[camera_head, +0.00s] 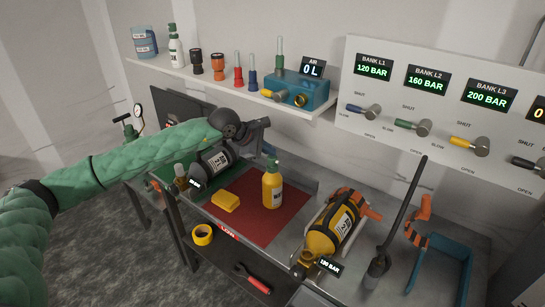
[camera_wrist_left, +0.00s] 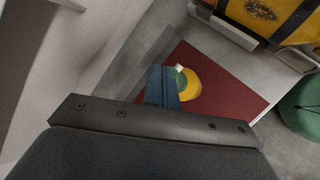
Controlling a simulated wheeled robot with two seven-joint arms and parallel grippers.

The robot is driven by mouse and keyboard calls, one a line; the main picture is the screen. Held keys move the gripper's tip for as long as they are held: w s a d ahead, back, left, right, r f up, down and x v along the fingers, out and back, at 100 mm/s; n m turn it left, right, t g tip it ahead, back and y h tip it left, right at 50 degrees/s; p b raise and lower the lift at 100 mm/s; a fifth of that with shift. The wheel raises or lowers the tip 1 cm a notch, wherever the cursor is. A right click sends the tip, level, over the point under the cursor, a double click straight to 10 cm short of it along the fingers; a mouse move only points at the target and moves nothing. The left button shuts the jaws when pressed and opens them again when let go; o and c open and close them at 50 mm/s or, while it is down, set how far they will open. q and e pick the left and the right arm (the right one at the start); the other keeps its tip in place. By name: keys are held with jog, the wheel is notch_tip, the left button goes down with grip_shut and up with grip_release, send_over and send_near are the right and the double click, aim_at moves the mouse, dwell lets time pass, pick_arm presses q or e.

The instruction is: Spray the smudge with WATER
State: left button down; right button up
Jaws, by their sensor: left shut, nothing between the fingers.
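My left gripper (camera_head: 264,123) is shut and empty, held above the bench behind the yellow bottle (camera_head: 272,186). The bottle stands upright on the red mat (camera_head: 240,225); its label is too small to read. In the left wrist view the blue fingertips (camera_wrist_left: 162,88) are closed in front of the bottle (camera_wrist_left: 190,84), seen from above, apparently apart from it. A dark speckled smudge (camera_wrist_left: 261,10) shows on the yellow cylinder (camera_wrist_left: 290,25) in that view. In the head view this cylinder (camera_head: 322,243) lies in its orange-strapped cradle, and I cannot make out the smudge. My right gripper is out of view.
A yellow sponge (camera_head: 226,201) lies on the mat beside the bottle. A dark cylinder (camera_head: 212,165) lies to the left, under my left forearm. A white bottle (camera_head: 175,50) stands on the shelf (camera_head: 215,82). A dark upright lever (camera_head: 402,215) and blue frame (camera_head: 440,260) stand at right.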

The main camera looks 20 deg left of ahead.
aim_at(269, 157)
pick_arm(q)
jog(key=shift+f, duration=0.15)
jog(key=shift+r, duration=1.1)
notch_tip(269, 157, up, 6)
dwell(0.7)
jog(key=shift+d, duration=0.1)
dwell(0.3)
